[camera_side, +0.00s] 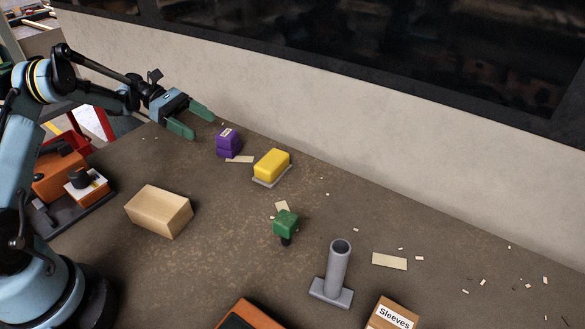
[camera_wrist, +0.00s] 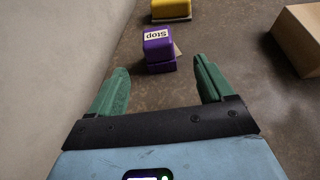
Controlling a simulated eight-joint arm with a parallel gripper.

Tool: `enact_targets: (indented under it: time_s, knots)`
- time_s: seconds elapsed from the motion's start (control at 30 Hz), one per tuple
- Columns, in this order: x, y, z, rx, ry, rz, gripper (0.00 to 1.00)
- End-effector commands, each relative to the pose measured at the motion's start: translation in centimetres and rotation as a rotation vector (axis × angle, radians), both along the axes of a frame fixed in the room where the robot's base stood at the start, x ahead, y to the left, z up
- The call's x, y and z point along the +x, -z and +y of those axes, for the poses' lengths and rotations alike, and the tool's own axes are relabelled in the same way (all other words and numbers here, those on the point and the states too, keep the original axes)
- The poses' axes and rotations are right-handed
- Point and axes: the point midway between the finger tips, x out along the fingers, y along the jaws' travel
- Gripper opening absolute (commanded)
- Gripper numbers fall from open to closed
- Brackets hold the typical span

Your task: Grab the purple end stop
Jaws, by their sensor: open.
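The purple end stop (camera_side: 228,142) is a small block standing on the table near the back wall, at the upper left in the side view. In the wrist view the purple end stop (camera_wrist: 159,50) carries a label reading "Stop" and lies just beyond the fingertips, roughly between their lines. My gripper (camera_side: 199,122) has green fingers and is open and empty, to the upper left of the end stop in the side view. It also shows in the wrist view (camera_wrist: 160,76), its fingers spread apart with bare table between them.
A yellow block (camera_side: 272,166) on a grey base stands right of the end stop. A tan block (camera_side: 159,211), a green knob (camera_side: 286,224), a grey tube (camera_side: 337,268) and a "Sleeves" box (camera_side: 392,314) stand farther forward. The pale wall (camera_side: 300,115) runs behind.

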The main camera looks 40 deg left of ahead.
Motion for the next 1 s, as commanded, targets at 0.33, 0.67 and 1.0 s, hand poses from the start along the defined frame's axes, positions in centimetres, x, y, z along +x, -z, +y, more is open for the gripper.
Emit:
enact_targets:
  time_s: [0.33, 0.67, 1.0]
  knots:
    - [1.2, 2.1, -4.9, 0.001, 0.004, 0.0, 0.81]
    - [1.7, 2.9, -6.8, 0.001, 0.004, -0.001, 0.81]
    - [2.7, 4.5, -10.3, 0.002, 0.002, -0.001, 0.81]
